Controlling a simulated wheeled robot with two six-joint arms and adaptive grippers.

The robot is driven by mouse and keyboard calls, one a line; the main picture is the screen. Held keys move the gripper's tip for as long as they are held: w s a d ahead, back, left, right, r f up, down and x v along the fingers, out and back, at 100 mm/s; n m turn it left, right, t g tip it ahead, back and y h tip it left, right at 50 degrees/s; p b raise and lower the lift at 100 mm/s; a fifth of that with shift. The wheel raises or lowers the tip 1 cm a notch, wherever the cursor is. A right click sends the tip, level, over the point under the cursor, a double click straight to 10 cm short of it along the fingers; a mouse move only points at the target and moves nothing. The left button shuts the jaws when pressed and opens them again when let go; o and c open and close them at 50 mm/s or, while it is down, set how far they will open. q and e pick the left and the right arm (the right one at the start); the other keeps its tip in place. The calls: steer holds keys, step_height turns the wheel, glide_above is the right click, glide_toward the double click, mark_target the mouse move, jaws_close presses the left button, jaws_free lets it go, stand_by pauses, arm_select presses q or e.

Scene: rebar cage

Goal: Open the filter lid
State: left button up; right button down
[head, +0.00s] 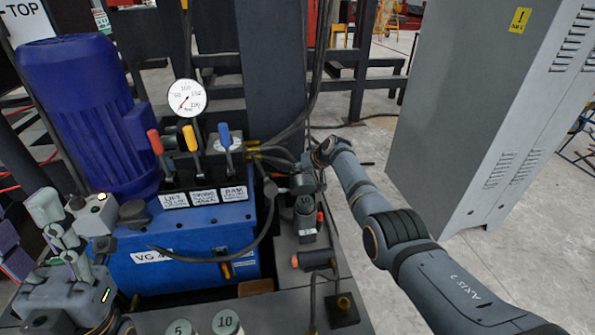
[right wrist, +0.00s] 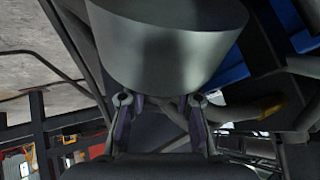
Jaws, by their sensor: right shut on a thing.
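My right gripper (head: 292,183) reaches in from the right and is shut on the lid. In the right wrist view a wide grey round body (right wrist: 165,45) fills the top, with the gripper's two fingers (right wrist: 160,112) just below it; the contact is dark. My left gripper (head: 35,225) is at the lower left, clear of the filter; its jaw gap is unclear.
The blue power unit (head: 182,258) carries a purple-blue motor (head: 80,100), a pressure gauge (head: 187,98) and three coloured levers (head: 190,138). Black hoses (head: 262,235) run close to the filter. A tall grey cabinet (head: 480,110) stands at the right, with bare floor beside it.

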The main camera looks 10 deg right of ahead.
steer(key=shift+w+d+r, duration=0.25)
steer(key=shift+d+r, duration=0.05)
steer(key=shift+d, duration=0.15)
steer(key=c, duration=1.1)
jaws_free()
steer(key=shift+d, duration=0.15)
steer(key=shift+o, duration=0.2)
steer(key=shift+s+f, duration=0.15)
steer(key=shift+a, duration=0.2)
steer(key=v, duration=1.2)
steer(key=shift+s, duration=0.15)
steer(key=shift+c, duration=0.4)
